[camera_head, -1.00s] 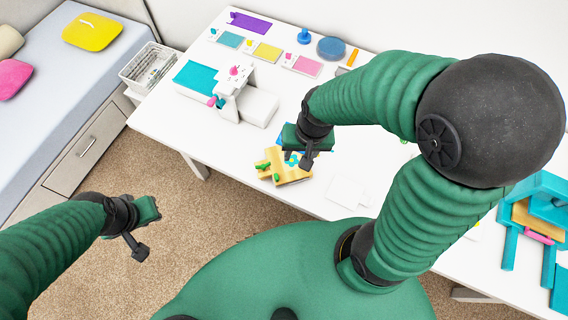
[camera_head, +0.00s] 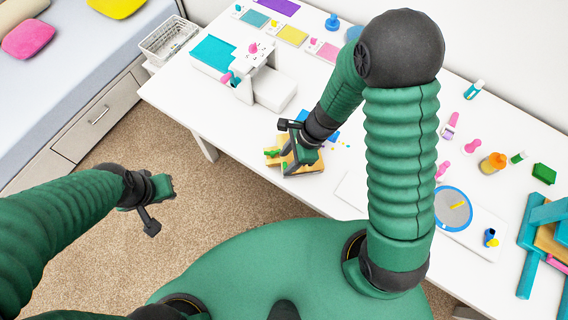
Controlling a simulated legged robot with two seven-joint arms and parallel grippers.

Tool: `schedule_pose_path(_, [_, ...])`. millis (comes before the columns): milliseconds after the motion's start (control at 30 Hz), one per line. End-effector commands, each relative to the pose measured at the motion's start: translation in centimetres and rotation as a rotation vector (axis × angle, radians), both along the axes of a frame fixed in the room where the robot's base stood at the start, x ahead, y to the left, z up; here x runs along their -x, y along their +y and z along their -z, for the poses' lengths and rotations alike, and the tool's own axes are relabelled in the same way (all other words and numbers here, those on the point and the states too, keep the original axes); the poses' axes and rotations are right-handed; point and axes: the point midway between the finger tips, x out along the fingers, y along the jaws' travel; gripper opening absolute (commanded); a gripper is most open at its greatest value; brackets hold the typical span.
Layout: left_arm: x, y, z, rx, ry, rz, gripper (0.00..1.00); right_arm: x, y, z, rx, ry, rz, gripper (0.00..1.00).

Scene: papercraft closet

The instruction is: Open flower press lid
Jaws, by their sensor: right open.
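The flower press (camera_head: 316,167) is a small light-wood piece with green knobs (camera_head: 271,153) at its left side. It lies near the front edge of the white table in the head view. My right gripper (camera_head: 287,150) is open over the press, and its fingers and palm hide much of it. I cannot tell whether a finger touches the lid. My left gripper (camera_head: 160,205) hangs over the carpet at lower left, away from the table and holding nothing that I see. Its finger gap is unclear.
A wire basket (camera_head: 168,38) stands beside the table's left end.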

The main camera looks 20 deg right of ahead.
Motion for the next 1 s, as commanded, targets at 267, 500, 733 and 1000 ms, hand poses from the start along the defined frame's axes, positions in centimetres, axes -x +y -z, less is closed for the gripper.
schedule_pose_path(267, [0.0,-0.1,0.6,0.000,-0.001,0.002,0.18,-0.1,1.2,1.8,0.006,-0.001,0.000,0.45])
schedule_pose_path(500, [0.0,0.0,0.6,0.000,-0.001,0.001,0.18,-0.1,1.3,1.7,0.008,-0.001,0.000,0.35])
schedule_pose_path(733, [0.0,0.0,0.6,0.000,0.000,0.001,0.18,-0.1,1.0,1.7,0.004,0.000,0.000,0.05])
schedule_pose_path(1000, [0.0,0.0,0.6,0.000,0.000,0.001,0.18,-0.1,0.9,1.8,0.008,-0.001,0.002,0.00])
